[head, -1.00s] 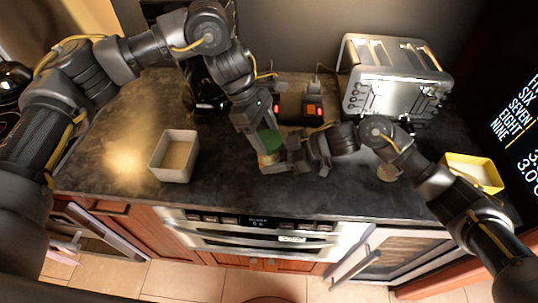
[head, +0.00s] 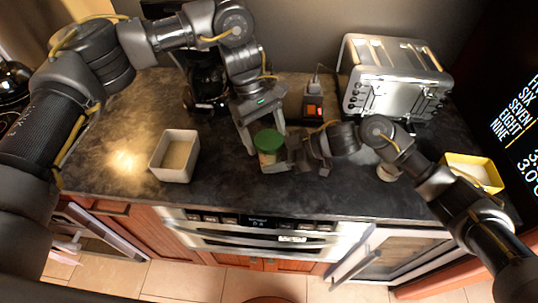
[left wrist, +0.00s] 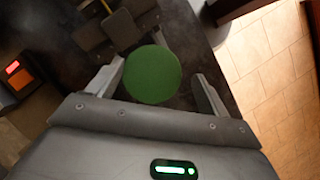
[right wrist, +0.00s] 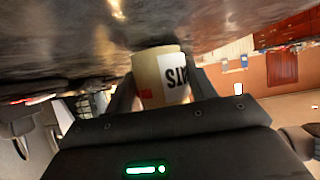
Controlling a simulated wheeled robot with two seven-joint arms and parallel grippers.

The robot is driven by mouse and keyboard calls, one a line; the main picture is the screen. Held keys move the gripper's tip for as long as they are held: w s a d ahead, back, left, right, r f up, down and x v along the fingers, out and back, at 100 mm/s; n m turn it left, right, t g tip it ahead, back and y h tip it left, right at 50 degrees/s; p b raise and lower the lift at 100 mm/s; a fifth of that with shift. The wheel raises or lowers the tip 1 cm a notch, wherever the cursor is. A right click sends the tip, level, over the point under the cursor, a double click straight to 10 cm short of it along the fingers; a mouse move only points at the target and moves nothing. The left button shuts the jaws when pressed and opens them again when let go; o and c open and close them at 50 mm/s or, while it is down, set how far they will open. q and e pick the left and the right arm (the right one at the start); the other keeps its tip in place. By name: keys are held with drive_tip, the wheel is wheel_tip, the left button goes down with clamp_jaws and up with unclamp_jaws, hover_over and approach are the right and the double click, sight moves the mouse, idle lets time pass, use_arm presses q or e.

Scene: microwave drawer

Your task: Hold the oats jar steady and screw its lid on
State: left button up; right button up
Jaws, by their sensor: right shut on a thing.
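The oats jar (head: 268,158) stands upright on the dark counter with its green lid (head: 268,140) on top. The lid fills the middle of the left wrist view (left wrist: 152,74), and the jar's printed label shows in the right wrist view (right wrist: 165,78). My right gripper (head: 278,160) is shut on the jar's body from the right. My left gripper (head: 262,135) is above the jar, pointing down. Its two fingers are spread apart on either side of the lid, with gaps visible. Whether the lid's thread is engaged cannot be seen.
A square cream bowl (head: 174,156) stands to the left on the counter. A yellow-rimmed container (head: 474,172) is at the far right. The front counter edge is near the jar.

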use_arm(q)
drive_tip(key=shift+d, duration=0.1)
idle(0.3)
drive_tip(key=n, duration=0.2)
drive_tip(key=n+t+h, duration=0.1)
drive_tip(key=n, duration=0.1)
drive_tip(key=shift+n+t, duration=0.7)
drive_tip(key=shift+n, duration=0.7)
drive_tip(key=shift+n+t, duration=0.5)
drive_tip(key=shift+n, duration=0.7)
drive_tip(key=shift+n+t, duration=0.3)
drive_tip(key=shift+n, duration=0.3)
drive_tip(key=n+t, duration=0.1)
drive_tip(key=n, duration=0.2)
drive_tip(key=shift+n, duration=0.3)
